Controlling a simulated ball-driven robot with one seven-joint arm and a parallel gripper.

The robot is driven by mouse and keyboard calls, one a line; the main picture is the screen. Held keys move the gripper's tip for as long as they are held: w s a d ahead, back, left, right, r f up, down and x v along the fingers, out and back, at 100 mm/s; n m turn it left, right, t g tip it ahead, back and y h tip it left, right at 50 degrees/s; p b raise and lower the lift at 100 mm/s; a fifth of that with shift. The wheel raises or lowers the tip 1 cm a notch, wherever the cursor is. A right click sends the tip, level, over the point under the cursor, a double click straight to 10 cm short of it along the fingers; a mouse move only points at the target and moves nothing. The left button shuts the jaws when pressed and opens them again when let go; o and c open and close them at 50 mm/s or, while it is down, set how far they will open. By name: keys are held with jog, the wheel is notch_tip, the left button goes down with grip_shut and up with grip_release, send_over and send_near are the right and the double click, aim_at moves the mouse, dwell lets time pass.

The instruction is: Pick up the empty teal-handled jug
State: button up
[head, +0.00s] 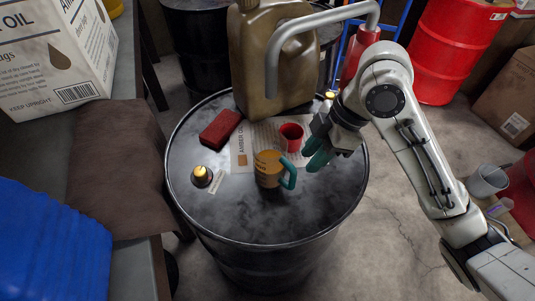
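The jug (268,170) is small and tan-orange with a teal handle (290,177) on its right side. It stands upright on the black drum's lid (235,218), near the middle. I cannot tell from here whether it is empty. My gripper (317,154) has teal fingertips and is above the right part of the lid, to the upper right of the handle and apart from it. The two fingers look separated, with nothing seen between them.
A red cup (291,137) stands close behind the jug on a printed sheet (241,153). The lid's front is clear.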

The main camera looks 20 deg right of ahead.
aim_at(293, 180)
jog(key=shift+a+b+x, duration=0.1)
jog(key=shift+b+x, duration=0.05)
jog(key=shift+x, duration=2.2)
jog(key=shift+a+b+x, duration=0.15)
jog(key=shift+x, duration=2.15)
jog(key=shift+s, duration=0.15)
grip_shut()
jog(key=shift+r, duration=0.1)
